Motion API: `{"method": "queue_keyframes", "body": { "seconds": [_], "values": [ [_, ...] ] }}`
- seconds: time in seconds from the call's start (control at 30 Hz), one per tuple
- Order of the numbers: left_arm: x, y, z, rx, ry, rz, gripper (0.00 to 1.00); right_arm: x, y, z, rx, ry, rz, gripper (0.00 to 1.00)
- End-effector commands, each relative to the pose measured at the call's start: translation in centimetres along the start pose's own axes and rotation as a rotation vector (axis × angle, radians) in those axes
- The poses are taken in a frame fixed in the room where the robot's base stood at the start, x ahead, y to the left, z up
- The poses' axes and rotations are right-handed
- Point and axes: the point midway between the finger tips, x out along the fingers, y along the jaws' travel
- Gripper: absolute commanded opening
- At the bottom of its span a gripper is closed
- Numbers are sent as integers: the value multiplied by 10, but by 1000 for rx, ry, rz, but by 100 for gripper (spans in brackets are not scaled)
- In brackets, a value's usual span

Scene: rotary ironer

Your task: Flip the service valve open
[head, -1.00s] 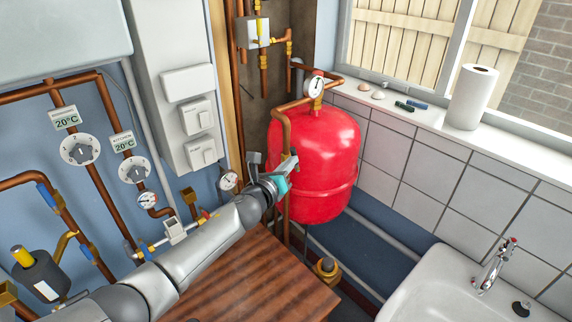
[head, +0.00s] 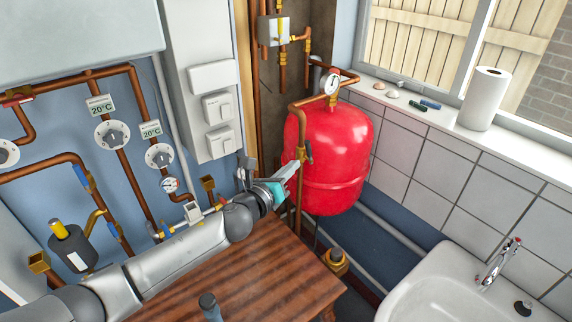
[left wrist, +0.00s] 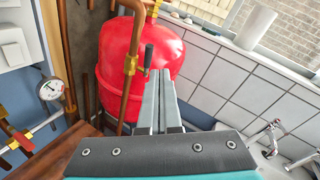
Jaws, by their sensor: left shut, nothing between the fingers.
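The service valve (head: 301,153) is a small brass body on the vertical copper pipe in front of the red vessel (head: 333,160). Its short dark lever (head: 309,151) shows just right of the pipe, pointing roughly along it. My right gripper is not in view.
A wooden table (head: 260,268) lies below my left arm. A brass fitting (head: 336,262) stands behind its right corner. A white sink (head: 450,285) is at lower right. Pipes, dials and a small gauge (left wrist: 52,89) line the wall to the left.

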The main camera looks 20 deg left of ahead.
Motion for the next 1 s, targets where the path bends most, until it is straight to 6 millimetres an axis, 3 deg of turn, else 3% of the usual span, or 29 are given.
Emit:
{"method": "queue_keyframes", "body": {
  "seconds": [0.3,0.83,1.0],
  "values": [
    [-24,-6,10,-1,1,1,0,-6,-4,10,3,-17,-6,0],
    [-26,-7,11,-2,1,2,0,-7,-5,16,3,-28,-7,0],
    [-36,-9,-2,-180,6,51,0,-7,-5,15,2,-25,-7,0]
  ]
}}
